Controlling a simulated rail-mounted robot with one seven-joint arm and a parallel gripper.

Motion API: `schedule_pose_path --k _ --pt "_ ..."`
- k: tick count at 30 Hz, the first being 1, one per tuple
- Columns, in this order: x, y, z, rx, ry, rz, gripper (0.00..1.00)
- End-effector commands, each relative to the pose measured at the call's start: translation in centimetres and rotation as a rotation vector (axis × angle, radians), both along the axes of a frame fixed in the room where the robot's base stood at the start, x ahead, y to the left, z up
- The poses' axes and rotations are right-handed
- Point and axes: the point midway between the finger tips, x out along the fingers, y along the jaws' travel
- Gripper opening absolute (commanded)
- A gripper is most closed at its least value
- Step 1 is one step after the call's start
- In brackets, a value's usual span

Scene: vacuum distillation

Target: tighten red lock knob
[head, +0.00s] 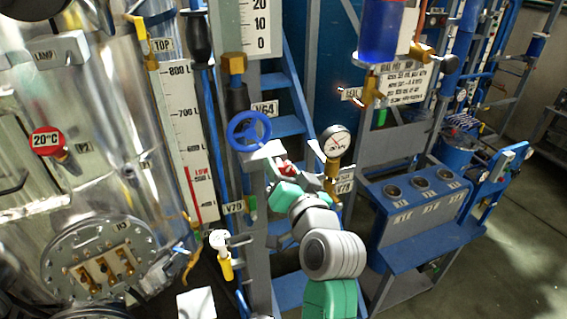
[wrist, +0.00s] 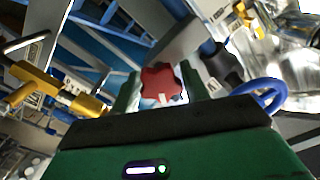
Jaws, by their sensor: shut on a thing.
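The red lock knob (wrist: 160,84) is a lobed red knob with a small pale mark on it. In the wrist view it sits between the two green fingers of my gripper (wrist: 161,90). The fingers are shut on it from both sides. In the head view the red knob (head: 287,168) shows just below the blue handwheel (head: 249,131). My gripper (head: 284,183) reaches up to it from below right, and its fingertips are partly hidden there. The blue handwheel also shows at the right of the wrist view (wrist: 262,96).
A round pressure gauge (head: 335,142) on brass fittings stands close to the right of my gripper. In the wrist view a yellow valve (wrist: 50,92) is at the left and a dark fitting (wrist: 222,64) at the right. A blue console (head: 421,196) stands further right.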

Motion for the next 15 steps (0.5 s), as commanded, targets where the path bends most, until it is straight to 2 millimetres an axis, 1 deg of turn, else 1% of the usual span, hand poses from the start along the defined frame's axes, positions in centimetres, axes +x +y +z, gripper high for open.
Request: schedule_pose_path --k 1,15 --pt "0.00 0.00 0.38 0.040 0.015 0.000 0.22" --pt "-0.01 0.04 0.38 0.459 0.169 0.000 0.22"
